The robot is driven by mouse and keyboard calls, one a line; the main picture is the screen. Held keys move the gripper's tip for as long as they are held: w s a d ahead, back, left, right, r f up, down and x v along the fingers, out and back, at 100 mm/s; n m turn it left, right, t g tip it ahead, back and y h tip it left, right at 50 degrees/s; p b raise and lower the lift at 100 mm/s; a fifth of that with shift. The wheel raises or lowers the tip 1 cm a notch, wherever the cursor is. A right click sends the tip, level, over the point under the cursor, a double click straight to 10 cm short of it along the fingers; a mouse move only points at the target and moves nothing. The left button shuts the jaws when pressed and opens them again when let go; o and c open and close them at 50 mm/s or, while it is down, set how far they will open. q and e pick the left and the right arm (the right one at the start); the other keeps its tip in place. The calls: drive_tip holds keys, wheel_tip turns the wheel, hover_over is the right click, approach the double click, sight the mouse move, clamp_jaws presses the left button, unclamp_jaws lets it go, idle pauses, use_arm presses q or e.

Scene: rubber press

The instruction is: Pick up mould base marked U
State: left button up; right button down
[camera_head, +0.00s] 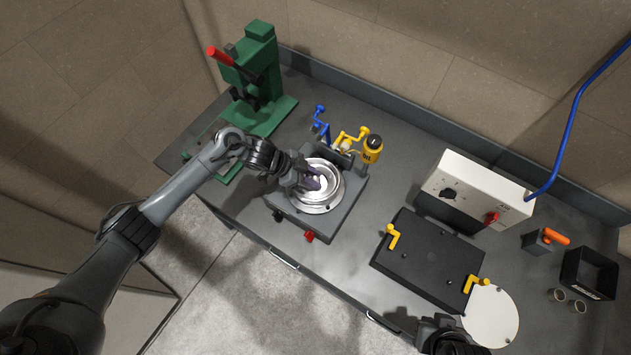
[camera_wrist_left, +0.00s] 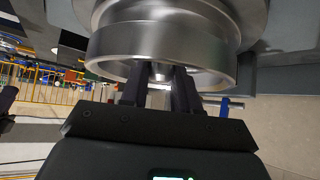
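A round, shiny silver metal part (camera_head: 323,207) with a raised rim sits on the dark square plate of a machine (camera_head: 345,222) in the head view. No U mark is readable on it, so I cannot tell whether it is the mould base. My left gripper (camera_head: 310,183) reaches over its centre from the left. In the left wrist view, a large silver ring (camera_wrist_left: 165,42) fills the top, and the fingers of my left gripper (camera_wrist_left: 159,88) stand apart with a small bright metal piece between them. Contact is unclear. My right gripper (camera_head: 450,338) is partly cut off at the bottom edge.
A green press (camera_head: 262,70) with a red handle stands behind left. Blue and yellow fittings (camera_head: 372,148) stand behind the machine. To the right are a black plate (camera_head: 425,265) with yellow handles, a white control box (camera_head: 478,190), a white disc (camera_head: 490,316) and a black bin (camera_head: 588,272).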

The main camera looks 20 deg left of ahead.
use_arm(q)
clamp_jaws()
idle(0.5)
idle(0.5)
drive_tip(key=shift+d+r, duration=0.1)
drive_tip(key=shift+r, duration=0.05)
drive_tip(key=shift+r, duration=0.1)
